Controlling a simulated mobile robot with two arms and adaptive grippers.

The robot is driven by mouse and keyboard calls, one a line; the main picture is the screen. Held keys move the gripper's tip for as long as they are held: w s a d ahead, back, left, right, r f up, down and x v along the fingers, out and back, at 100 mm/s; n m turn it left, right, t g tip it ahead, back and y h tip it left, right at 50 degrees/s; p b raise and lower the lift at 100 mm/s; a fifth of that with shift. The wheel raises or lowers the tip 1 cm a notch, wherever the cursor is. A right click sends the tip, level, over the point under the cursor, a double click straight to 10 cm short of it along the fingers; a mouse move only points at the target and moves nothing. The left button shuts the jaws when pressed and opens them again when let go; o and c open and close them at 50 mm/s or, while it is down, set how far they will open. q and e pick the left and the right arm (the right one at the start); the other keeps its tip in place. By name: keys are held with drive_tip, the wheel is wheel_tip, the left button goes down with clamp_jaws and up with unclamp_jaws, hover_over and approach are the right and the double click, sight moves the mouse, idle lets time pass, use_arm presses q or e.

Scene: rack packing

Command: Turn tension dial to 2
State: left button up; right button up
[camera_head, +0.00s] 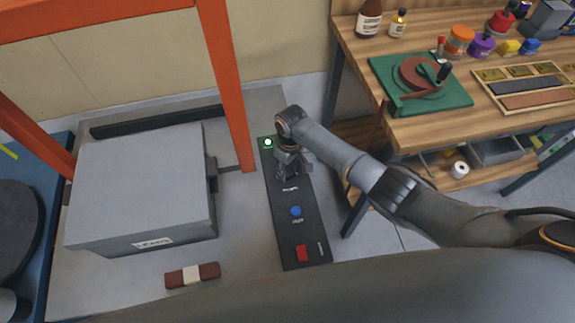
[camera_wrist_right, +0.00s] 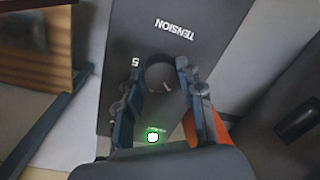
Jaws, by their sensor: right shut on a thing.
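The tension dial (camera_wrist_right: 159,76) is a dark round knob on a long black control panel (camera_head: 280,223). It shows between the fingers in the right wrist view, below the upside-down word TENSION, with a digit 5 at its left. In the head view my right gripper (camera_head: 288,172) points down over the panel's upper part and hides the dial. In the right wrist view my right gripper (camera_wrist_right: 160,70) has one finger on each side of the dial, shut on it. The dial's pointer cannot be made out. My left gripper is not in view.
The panel also has a green light (camera_head: 268,142), a blue button (camera_head: 295,211) and a red control (camera_head: 302,253). A grey box (camera_head: 140,185) stands left, beside an orange frame post (camera_head: 228,90). A wooden workbench (camera_head: 400,45) with jars and a green fixture (camera_head: 420,82) stands right.

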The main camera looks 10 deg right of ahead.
sight(289, 171)
drive_tip(key=shift+m, duration=0.4)
drive_tip(key=o, duration=1.2)
drive_tip(key=r, duration=1.2)
drive_tip(key=shift+w+d, duration=0.2)
drive_tip(key=shift+d, duration=0.1)
drive_tip(key=shift+s+f, duration=0.1)
